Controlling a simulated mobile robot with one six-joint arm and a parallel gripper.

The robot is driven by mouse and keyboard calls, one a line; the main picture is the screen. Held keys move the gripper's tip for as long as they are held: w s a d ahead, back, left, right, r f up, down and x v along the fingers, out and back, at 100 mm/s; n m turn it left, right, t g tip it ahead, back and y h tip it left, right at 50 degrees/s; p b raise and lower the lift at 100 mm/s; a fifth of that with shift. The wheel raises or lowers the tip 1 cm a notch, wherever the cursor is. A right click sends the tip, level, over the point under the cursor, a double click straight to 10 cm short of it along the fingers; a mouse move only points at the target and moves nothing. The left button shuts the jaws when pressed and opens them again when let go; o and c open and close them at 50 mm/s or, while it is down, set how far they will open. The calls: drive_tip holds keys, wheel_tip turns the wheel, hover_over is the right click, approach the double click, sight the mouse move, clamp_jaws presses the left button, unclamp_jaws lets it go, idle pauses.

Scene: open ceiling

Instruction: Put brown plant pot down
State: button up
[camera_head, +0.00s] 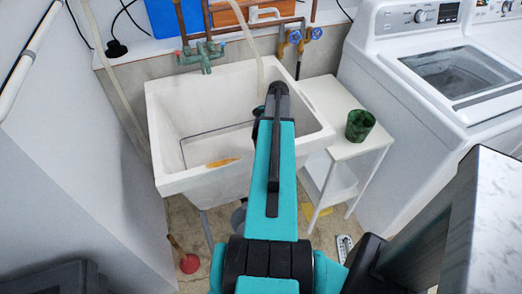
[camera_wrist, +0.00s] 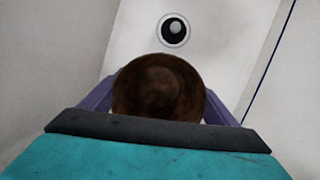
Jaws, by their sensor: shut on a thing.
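The brown plant pot (camera_wrist: 160,88) shows in the wrist view as a round, dark brown shape. It sits between the two purple fingers of my gripper (camera_wrist: 160,92), which is shut on it. Beyond the pot, the wrist view shows a pale surface with a round drain (camera_wrist: 174,30), which looks like the sink's inside. In the head view my teal arm reaches over the right part of the white sink (camera_head: 160,100). The pot and my fingertips are hidden there behind the arm. The gap between pot and sink bottom cannot be told.
A dark green pot (camera_head: 360,125) stands on a white side table (camera_head: 345,150) right of the sink. A washing machine (camera_head: 400,130) is further right. Taps (camera_head: 203,57) and pipes are behind the sink. A tan object (camera_head: 222,163) lies in the sink. A plunger (camera_head: 187,262) is on the floor.

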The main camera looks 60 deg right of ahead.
drive_tip(key=shift+f, duration=0.85)
drive_tip(key=shift+f+p, duration=0.4)
drive_tip(key=shift+f, duration=1.45)
drive_tip(key=shift+f, duration=0.15)
drive_tip(key=o, duration=1.1)
drive_tip(key=shift+r, duration=0.25)
drive_tip(key=shift+b+v, duration=1.05)
drive_tip(key=shift+v, duration=4.85)
drive_tip(key=shift+a+r, duration=0.1)
